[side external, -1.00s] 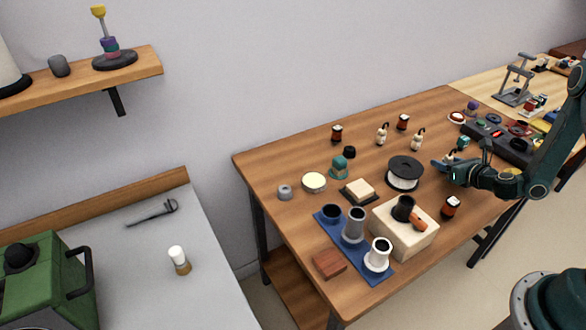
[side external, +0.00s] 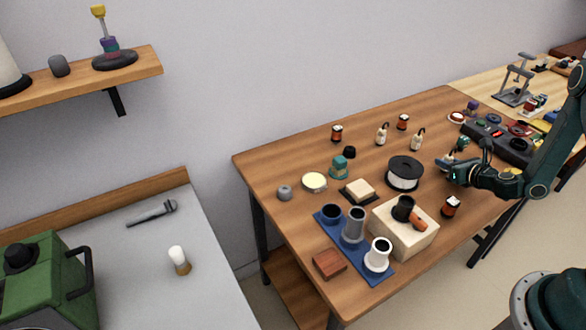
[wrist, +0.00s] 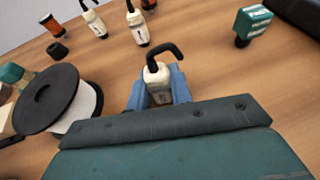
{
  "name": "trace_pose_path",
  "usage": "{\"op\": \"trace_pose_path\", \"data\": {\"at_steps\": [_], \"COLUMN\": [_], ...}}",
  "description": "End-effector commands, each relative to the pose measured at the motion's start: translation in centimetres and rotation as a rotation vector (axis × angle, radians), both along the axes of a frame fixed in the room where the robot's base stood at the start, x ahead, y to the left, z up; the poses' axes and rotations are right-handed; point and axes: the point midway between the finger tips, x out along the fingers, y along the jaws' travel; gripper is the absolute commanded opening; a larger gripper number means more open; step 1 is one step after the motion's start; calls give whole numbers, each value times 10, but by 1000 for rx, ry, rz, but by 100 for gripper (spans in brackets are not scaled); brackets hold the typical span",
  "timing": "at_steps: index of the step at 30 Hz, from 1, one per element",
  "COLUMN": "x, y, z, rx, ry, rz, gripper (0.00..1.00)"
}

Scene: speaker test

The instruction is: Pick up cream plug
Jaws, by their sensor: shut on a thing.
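My gripper (wrist: 155,91) is shut on a cream plug (wrist: 157,73), with its blue fingers on either side of the cream body. The plug has a black hooked top that sticks up above the fingers. In the side external view my gripper (side external: 447,168) is at the right part of the wooden table, and the held plug (side external: 449,157) is partly hidden by it. I cannot tell whether its base touches the table. Two similar cream plugs stand apart from the gripper, one at the left (side external: 382,134) and one at the right (side external: 417,140).
A black-rimmed spool (side external: 405,174) stands left of my gripper. An orange-and-black cylinder (side external: 451,207) stands in front. Bare wood separates the gripper from the other cream plugs.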

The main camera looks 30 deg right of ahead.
Motion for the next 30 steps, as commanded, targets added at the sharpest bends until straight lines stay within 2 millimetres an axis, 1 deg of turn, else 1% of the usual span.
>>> {"op": "trace_pose_path", "data": {"at_steps": [5,11,17,30], "x": [0,1,1,1], "y": [0,0,0,0], "z": [6,22,45,108], "rx": [-2,-2,-4,-4], "ry": [-1,-2,-2,-3], "rz": [1,2,2,2], "gripper": [0,0,0,0]}}
